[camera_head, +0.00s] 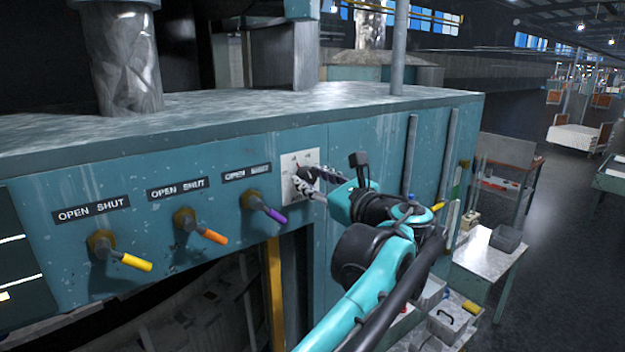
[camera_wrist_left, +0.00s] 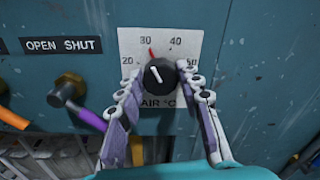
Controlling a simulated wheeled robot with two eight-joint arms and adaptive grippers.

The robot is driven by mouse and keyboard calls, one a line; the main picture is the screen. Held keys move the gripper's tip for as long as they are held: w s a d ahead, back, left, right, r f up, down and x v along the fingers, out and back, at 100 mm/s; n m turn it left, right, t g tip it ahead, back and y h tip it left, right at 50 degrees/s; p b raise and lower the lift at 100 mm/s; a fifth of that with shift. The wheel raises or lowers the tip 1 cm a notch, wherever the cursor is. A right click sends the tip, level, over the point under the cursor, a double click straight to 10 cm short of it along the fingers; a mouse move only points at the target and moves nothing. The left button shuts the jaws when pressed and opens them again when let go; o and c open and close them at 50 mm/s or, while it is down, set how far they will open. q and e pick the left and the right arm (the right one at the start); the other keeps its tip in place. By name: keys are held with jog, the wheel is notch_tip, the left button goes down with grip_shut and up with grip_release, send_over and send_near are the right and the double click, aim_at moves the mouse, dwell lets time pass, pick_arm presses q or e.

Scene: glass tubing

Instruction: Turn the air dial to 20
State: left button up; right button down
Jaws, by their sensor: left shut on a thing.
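The air dial is a black round knob (camera_wrist_left: 160,76) on a white scale plate (camera_wrist_left: 130,45) marked 20, 30, 40 and a partly covered number at the right. The knob's white line points up and left, toward the 30 side. A small red mark sits on the plate just beside the 30. My left gripper (camera_wrist_left: 164,82) has one finger on each side of the knob and is shut on it. In the head view the left gripper (camera_head: 308,182) reaches the plate (camera_head: 300,160) and hides the knob. My right gripper is not in view.
Left of the dial, the teal panel (camera_head: 150,260) carries yellow (camera_head: 136,262), orange (camera_head: 213,237) and purple (camera_head: 275,215) handled levers under OPEN SHUT labels. The purple lever (camera_wrist_left: 88,118) is closest to the dial. Vertical pipes (camera_head: 411,150) run to the right.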

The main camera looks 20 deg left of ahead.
pick_arm(q)
jog(key=n, duration=0.9)
jog(key=shift+n+b, duration=0.3)
dwell(0.5)
jog(key=o, duration=1.1)
jog(key=shift+o, duration=0.2)
jog(key=v, duration=1.2)
jog(key=shift+f, duration=0.15)
